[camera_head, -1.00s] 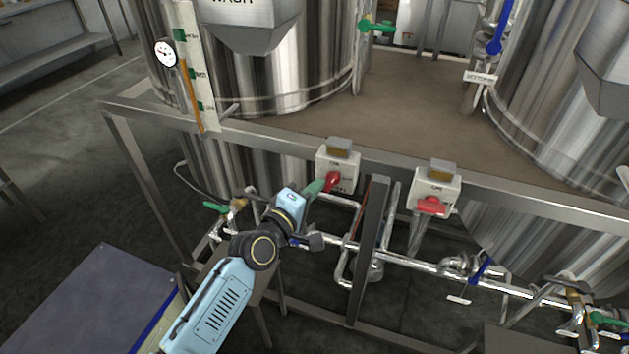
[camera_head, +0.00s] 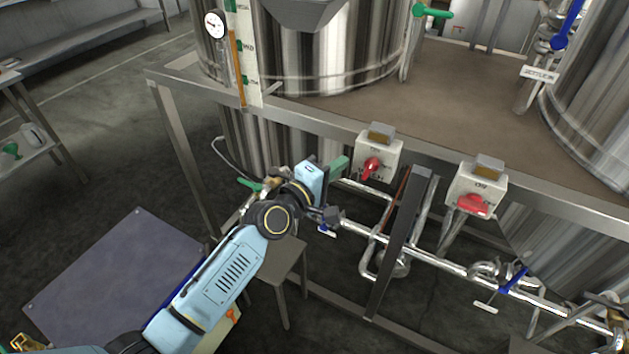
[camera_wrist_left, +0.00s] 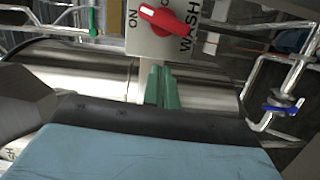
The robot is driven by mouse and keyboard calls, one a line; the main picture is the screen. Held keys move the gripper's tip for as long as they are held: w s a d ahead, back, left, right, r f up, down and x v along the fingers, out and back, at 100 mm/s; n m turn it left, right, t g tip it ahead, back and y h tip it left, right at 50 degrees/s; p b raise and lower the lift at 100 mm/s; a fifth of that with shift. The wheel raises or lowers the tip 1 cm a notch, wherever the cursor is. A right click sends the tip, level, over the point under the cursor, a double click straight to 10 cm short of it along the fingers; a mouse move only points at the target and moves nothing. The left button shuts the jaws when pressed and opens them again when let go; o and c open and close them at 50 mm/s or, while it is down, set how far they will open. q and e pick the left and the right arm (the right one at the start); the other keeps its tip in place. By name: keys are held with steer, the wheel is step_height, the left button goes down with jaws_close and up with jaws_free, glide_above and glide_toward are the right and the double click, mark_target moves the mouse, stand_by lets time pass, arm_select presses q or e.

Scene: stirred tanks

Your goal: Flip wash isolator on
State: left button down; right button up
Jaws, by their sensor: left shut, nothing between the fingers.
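The wash isolator is a pale switch box (camera_head: 379,155) on the platform's front rail, with a red rotary knob (camera_head: 372,167). In the left wrist view the knob (camera_wrist_left: 163,21) sits slanted, its white-marked end toward the upper left near the printed ON; WASH is printed at the right. The other label is partly hidden. My left gripper (camera_head: 339,166) has green fingers, shut and empty, just left of the knob with a small gap. In the wrist view the fingers (camera_wrist_left: 162,88) point at the box from below the knob. My right gripper is not in view.
A second similar box (camera_head: 476,189) with a red knob (camera_head: 474,205) is mounted to the right. Steel pipes with valves (camera_head: 512,279) run below the rail. A steel post (camera_head: 398,245) stands below the boxes. Large tanks (camera_head: 330,50) stand on the platform behind.

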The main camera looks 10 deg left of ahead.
arm_select(q)
steer(key=p+v, duration=0.1)
steer(key=v, duration=0.9)
steer(key=shift+r, duration=0.2)
steer(key=shift+a+f, duration=0.1)
steer(key=shift+a, duration=0.05)
steer(key=s+a+f+m+g+y, duration=0.2)
steer(key=s+a+f, duration=0.15)
steer(key=f, duration=0.75)
steer(key=s+a+f+m+g+y, duration=0.15)
steer(key=s+f, duration=0.25)
steer(key=f, duration=0.7)
steer(key=s+a+f+m+g+y, duration=0.2)
steer(key=s+a+f+g+y, duration=0.15)
steer(key=f, duration=0.75)
steer(key=s+a+f+m+g, duration=0.1)
steer(key=s+f, duration=0.4)
steer(key=s, duration=0.6)
steer(key=s+a+f+m+g+y, duration=0.1)
steer(key=s+a+f+m+g, duration=0.1)
steer(key=s+f, duration=0.4)
steer(key=s+a+f+m+g+y, duration=0.1)
steer(key=s+f+m+g, duration=0.3)
steer(key=s, duration=1.2)
step_height(320, 180, down, 2)
steer(key=shift+s+a+f+m, duration=0.15)
steer(key=shift+a+m, duration=0.2)
steer(key=shift+a, duration=0.25)
steer(key=shift+s, duration=0.1)
